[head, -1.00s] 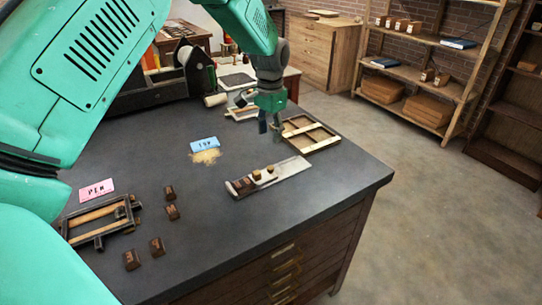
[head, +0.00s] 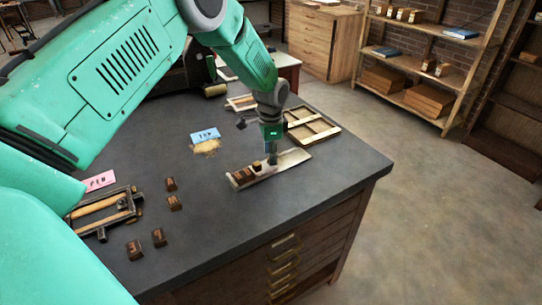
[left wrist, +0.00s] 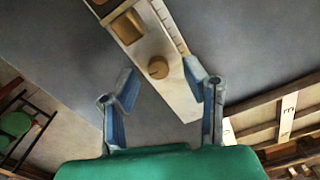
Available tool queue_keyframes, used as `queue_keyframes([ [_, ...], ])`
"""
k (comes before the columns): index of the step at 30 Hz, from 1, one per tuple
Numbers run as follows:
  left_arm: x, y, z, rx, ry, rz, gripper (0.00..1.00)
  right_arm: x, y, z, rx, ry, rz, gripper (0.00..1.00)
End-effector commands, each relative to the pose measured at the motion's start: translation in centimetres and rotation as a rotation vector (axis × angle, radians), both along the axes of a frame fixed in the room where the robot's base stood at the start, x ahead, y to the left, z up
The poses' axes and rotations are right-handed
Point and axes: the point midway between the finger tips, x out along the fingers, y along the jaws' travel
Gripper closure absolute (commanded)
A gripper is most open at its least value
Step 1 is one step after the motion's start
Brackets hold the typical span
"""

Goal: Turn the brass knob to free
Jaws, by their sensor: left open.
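The small round brass knob (left wrist: 158,67) sits on a pale metal composing stick (left wrist: 168,51) in the left wrist view. A square brass-coloured block (left wrist: 127,27) is beside it on the stick. My left gripper (left wrist: 160,72) is open, with one finger on each side of the knob and gaps between. In the head view my left gripper (head: 272,159) points down over the composing stick (head: 293,158) and hides the knob. Dark type blocks (head: 243,176) lie in the stick's left part. My right gripper is not in view.
A wooden divided frame (head: 312,127) lies just behind the stick. A blue label (head: 205,134) stands by a tan powdery patch (head: 206,147). A pink label (head: 100,181), a dark frame (head: 103,210) and several loose type blocks (head: 159,237) are on the left. The bench front is clear.

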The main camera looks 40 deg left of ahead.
Motion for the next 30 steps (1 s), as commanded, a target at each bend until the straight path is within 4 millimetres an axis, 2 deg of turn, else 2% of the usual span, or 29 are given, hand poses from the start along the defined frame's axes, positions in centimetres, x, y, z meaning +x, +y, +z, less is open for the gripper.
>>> queue_keyframes([
  [6,-0.01,0.02,-1.43,0.0,0.0,0.0,0.6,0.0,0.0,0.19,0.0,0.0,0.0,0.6],
  [14,0.01,0.02,-1.51,0.0,0.0,0.001,0.6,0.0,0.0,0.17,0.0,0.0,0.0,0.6],
  [15,0.01,0.02,-1.51,0.0,0.0,0.001,0.74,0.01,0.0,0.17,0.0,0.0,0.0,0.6],
  [17,0.01,0.02,-1.51,0.0,0.0,0.0,0.95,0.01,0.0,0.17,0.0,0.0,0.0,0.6],
  [18,0.01,0.03,-1.5,0.0,0.0,0.001,1.0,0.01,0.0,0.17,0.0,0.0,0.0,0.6],
  [23,0.02,0.06,-1.5,0.001,0.0,0.013,1.0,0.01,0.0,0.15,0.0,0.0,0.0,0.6],
  [30,0.04,0.07,-1.47,0.002,0.0,0.181,1.0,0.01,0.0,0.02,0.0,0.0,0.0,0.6],
])
